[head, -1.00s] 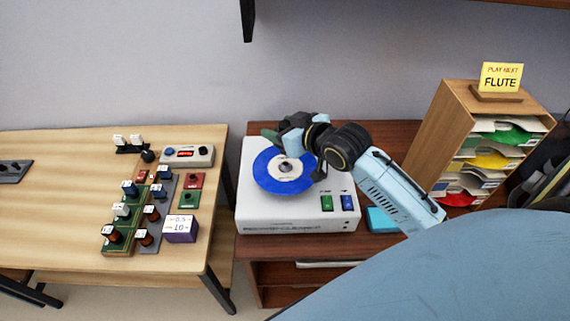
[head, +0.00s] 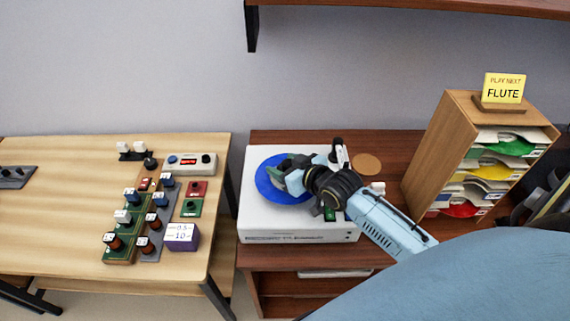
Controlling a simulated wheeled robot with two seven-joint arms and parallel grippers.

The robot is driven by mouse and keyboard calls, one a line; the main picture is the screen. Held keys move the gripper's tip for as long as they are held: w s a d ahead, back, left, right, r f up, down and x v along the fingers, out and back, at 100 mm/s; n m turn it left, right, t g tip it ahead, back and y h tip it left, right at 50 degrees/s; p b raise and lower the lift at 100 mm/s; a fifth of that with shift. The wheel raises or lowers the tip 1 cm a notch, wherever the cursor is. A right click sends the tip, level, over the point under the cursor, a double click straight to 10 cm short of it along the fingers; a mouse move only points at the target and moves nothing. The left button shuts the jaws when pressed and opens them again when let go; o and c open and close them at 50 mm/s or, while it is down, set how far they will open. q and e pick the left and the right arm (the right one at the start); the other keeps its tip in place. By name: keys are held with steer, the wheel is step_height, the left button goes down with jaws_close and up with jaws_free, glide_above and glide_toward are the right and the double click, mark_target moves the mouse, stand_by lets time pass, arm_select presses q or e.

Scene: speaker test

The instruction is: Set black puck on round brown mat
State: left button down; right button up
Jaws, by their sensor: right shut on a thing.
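The round brown mat (head: 367,164) lies flat and bare on the dark wooden cabinet top, just right of the white record player (head: 262,222). A blue record (head: 268,187) lies on the player. My right gripper (head: 287,178) is over the record's middle, shut, its fingers pointing left. The black puck is hidden by the gripper, and I take it to be between the fingers. I cannot tell whether it still touches the record. My left gripper is not in view.
A wooden sorter (head: 432,148) with coloured sleeves stands right of the mat, with a yellow "FLUTE" sign (head: 503,88) on top. A shelf (head: 400,10) overhangs above. The left table (head: 60,210) holds several electrical parts. Cabinet top behind the player is clear.

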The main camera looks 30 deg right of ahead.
steer(key=shift+f, duration=0.1)
steer(key=o, duration=1.1)
